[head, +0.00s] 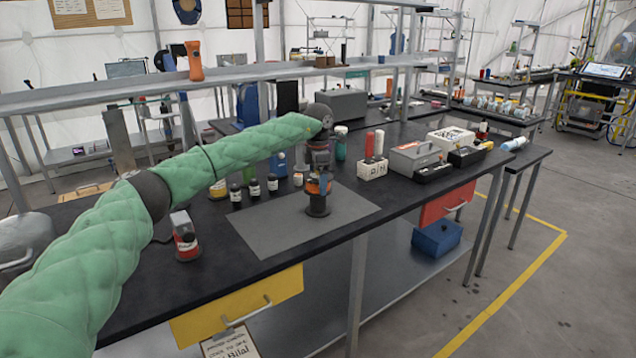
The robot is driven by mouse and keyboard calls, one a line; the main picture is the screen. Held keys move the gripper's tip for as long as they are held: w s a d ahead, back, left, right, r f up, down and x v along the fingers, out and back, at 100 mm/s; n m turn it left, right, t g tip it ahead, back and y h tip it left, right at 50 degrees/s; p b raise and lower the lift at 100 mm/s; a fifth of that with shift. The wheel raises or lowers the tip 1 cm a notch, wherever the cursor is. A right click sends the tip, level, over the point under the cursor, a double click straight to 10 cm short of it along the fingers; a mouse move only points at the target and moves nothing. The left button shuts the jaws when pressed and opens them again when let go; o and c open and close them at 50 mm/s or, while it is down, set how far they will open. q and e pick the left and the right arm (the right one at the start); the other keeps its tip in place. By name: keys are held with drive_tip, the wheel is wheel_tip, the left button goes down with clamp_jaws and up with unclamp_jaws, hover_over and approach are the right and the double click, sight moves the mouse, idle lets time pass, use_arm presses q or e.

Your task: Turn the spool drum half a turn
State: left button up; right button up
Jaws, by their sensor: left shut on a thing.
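The spool (318,206) stands upright on a grey mat on the black bench, with a dark round base and an orange-and-dark upper part. My left arm, in green quilted covering, reaches in from the left. My left gripper (318,182) points down from above and is shut on the spool's upper part. The gripper hides much of the drum, so its turn angle cannot be read. My right gripper is not in view.
The grey mat (265,229) is otherwise clear. Small dark bottles (254,188) stand left of the spool behind the mat. A red-and-grey item (186,238) stands near the front left.

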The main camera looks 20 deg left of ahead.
use_arm(q)
drive_tip(key=shift+m, duration=0.6)
idle(0.3)
drive_tip(key=o, duration=0.9)
drive_tip(key=shift+r, duration=0.15)
